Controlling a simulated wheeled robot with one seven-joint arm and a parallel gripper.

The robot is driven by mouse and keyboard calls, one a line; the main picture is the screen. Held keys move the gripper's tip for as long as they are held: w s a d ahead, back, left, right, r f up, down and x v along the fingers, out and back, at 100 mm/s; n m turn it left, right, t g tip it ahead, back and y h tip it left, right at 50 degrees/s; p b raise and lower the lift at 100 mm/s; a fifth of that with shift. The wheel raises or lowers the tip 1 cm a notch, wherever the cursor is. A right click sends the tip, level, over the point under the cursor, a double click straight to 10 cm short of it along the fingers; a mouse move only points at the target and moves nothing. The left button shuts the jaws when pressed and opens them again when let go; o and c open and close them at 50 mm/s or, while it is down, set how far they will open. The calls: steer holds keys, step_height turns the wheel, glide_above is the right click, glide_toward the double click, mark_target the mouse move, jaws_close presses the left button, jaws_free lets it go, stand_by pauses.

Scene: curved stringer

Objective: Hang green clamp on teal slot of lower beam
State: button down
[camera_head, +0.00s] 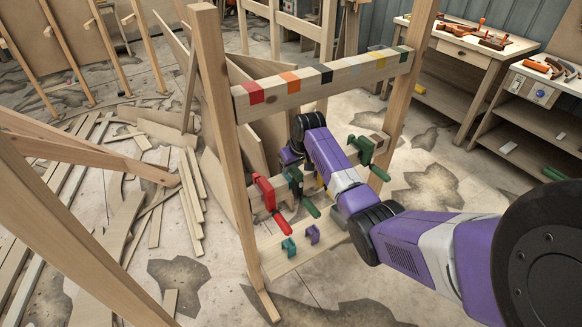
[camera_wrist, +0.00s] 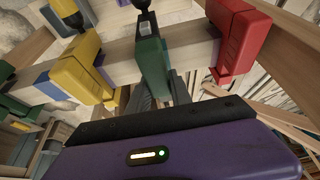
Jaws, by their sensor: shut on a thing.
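My gripper (camera_wrist: 150,98) is shut on a green clamp (camera_wrist: 150,66) with a dark handle. The clamp is at the lower beam (camera_wrist: 122,50), between a yellow clamp (camera_wrist: 82,68) and a red clamp (camera_wrist: 241,38). I cannot tell whether it rests on the beam or is just against it.
Another green clamp (camera_head: 362,149) hangs at the lower beam's right end.

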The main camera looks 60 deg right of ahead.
steer(key=shift+f, duration=0.45)
stand_by(0.3)
steer(key=c, duration=1.2)
jaws_free()
steer(key=shift+o, duration=0.6)
steer(key=shift+v, duration=3.9)
steer(key=shift+s, duration=0.1)
